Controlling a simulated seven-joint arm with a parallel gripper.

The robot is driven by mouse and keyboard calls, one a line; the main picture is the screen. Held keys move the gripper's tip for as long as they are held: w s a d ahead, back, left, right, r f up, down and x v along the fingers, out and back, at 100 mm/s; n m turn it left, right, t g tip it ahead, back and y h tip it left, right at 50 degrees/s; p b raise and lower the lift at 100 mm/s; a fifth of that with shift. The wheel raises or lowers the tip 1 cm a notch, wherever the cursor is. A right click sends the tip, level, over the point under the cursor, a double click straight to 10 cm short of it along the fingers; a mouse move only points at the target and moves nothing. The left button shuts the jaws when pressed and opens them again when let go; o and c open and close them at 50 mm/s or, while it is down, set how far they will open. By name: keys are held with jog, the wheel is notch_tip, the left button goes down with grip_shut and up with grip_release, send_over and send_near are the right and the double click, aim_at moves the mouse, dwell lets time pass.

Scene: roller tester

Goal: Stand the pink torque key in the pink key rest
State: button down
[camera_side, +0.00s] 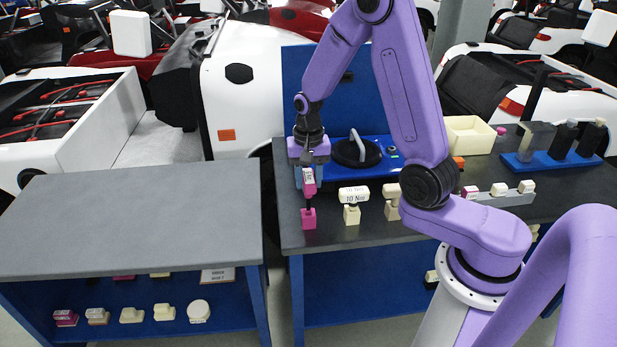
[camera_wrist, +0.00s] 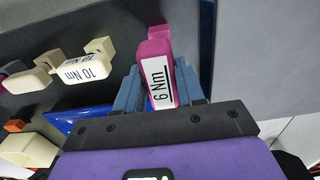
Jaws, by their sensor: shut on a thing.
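The pink torque key (camera_side: 310,187), with a white "6 Nm" label, is upright in my gripper (camera_side: 307,172). The key also shows in the wrist view (camera_wrist: 157,62), between the two blue-grey fingers of my gripper (camera_wrist: 160,88). The pink key rest (camera_side: 308,219) stands at the left front part of the dark bench, directly below the key. The key's dark shaft reaches down to the top of the rest; I cannot tell how far it is inside. In the wrist view only a bit of the rest (camera_wrist: 158,31) shows past the key's head.
Cream "10 Nm" keys (camera_side: 353,194) stand in rests just right of the pink rest. A blue tester with a black disc (camera_side: 357,152) lies behind. A cream bin (camera_side: 469,135) is at the back right. A grey-topped table (camera_side: 130,215) stands left, across a gap.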

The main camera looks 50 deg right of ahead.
jog(key=shift+f, duration=2.55)
jog(key=c, duration=0.6)
grip_release()
notch_tip(320, 180, up, 17)
jog(key=s+a+n, duration=0.9)
jog(key=n, duration=0.1)
jog(key=s+f+n, duration=0.1)
jog(key=s+n, duration=1)
jog(key=s, duration=0.6)
jog(key=shift+a+n, duration=0.2)
jog(key=shift+n, duration=0.1)
